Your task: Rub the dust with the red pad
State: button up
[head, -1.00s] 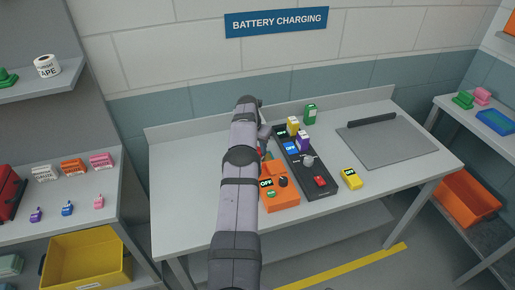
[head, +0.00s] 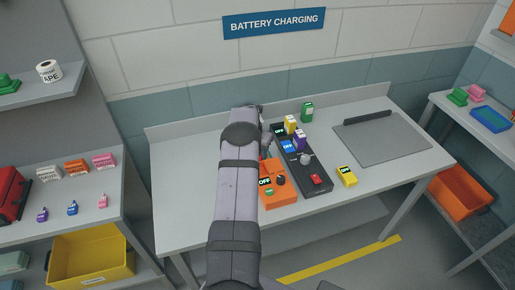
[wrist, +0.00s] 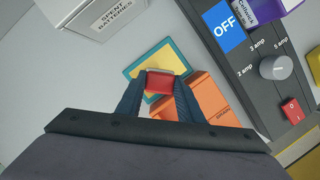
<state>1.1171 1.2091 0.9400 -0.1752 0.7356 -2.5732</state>
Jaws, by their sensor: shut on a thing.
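My gripper (wrist: 160,84) is shut on the red pad (wrist: 160,80), a small red block between its two dark fingers in the wrist view. The pad is over a yellow panel with a teal border (wrist: 185,48). I cannot tell whether the pad touches it. No dust can be made out clearly; the pad and fingers cover part of the panel. In the head view my arm hides the gripper and most of that spot on the grey table (head: 350,208).
An orange unit (head: 278,195) lies right beside the panel. The black charger (head: 313,184) with batteries and a knob is farther right. A grey spent-batteries box (wrist: 90,15) is at the upper left in the wrist view. The table's left part is clear.

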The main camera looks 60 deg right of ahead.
jog(key=shift+s+a+f, duration=0.35)
jog(key=shift+s+f, duration=0.05)
jog(key=shift+f, duration=0.05)
jog(key=shift+f+b, duration=0.1)
jog(key=shift+b, duration=0.3)
jog(key=shift+w+d+f+b, duration=0.1)
jog(key=shift+w+d+b, duration=0.2)
jog(key=shift+b, duration=0.35)
jog(key=shift+w+d+b, duration=0.25)
jog(key=shift+w+b, duration=0.05)
jog(key=shift+b, duration=0.4)
jog(key=shift+w+d+b, duration=0.65)
jog(key=shift+d+b, duration=0.1)
jog(key=shift+b, duration=0.25)
jog(key=shift+w+d+r+b, duration=0.2)
jog(key=shift+w+r+b, duration=0.15)
jog(key=shift+r, duration=0.15)
jog(key=shift+s+d+f+b, duration=0.15)
jog(key=shift+s+d+b, duration=0.25)
jog(key=shift+s+d, duration=0.1)
